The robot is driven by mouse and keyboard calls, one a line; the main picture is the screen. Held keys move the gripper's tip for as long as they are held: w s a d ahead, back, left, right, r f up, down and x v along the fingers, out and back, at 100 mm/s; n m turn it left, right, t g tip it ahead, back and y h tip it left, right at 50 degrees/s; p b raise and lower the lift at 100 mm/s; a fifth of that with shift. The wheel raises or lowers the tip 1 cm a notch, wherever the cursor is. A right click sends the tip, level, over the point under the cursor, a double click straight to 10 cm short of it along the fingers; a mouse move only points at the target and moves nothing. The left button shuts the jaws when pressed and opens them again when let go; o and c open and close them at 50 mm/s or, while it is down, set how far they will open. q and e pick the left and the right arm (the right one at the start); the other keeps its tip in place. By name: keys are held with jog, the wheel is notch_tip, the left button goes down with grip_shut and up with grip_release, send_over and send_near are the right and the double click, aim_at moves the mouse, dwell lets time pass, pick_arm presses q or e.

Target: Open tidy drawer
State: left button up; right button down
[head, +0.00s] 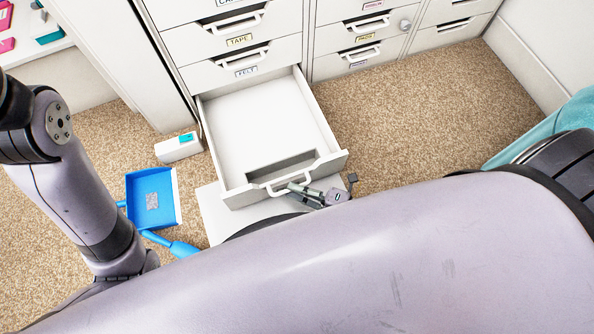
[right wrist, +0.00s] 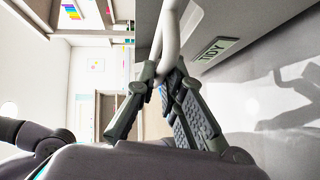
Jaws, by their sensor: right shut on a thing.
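The tidy drawer (head: 255,125) is pulled well out of the cabinet in the head view, low down under the drawer labelled FELT. Its inside is white and looks empty. Its white handle (head: 268,187) is on the front panel. My right gripper (head: 304,191) is at the right end of that handle. In the right wrist view the fingers (right wrist: 166,85) are shut on the white handle (right wrist: 172,30), beside the green-framed TIDY label (right wrist: 214,51). My left arm shows at the left of the head view, but its gripper is out of sight.
A blue dustpan (head: 152,198) and a blue-handled tool (head: 170,243) lie on the carpet left of the drawer. A small white box (head: 178,147) stands beside the cabinet. Teal cloth (head: 545,128) is at the right edge. Carpet right of the drawer (head: 400,130) is clear.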

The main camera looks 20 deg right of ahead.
jog(key=c, duration=1.7)
grip_release()
jog(key=v, duration=1.2)
